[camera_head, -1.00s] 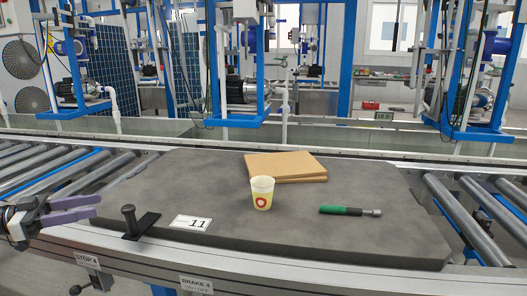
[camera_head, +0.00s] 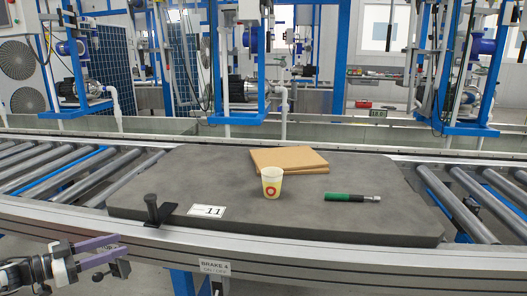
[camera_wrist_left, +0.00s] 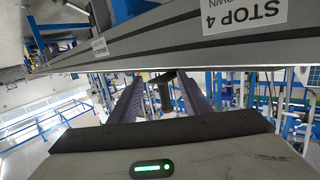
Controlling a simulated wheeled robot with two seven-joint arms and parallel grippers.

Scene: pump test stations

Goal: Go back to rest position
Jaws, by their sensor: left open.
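My left gripper (camera_head: 119,252) is at the lower left of the head view, in front of the conveyor's front rail and below the top of the board. My right gripper is not in view.
A dark grey board (camera_head: 330,225) lies on the roller conveyor (camera_head: 45,165). It carries a paper cup (camera_head: 271,183), brown cardboard (camera_head: 290,160), a green-handled tool (camera_head: 350,197), and a card marked 11 (camera_head: 207,211). A black post (camera_head: 152,212) stands at its front left.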

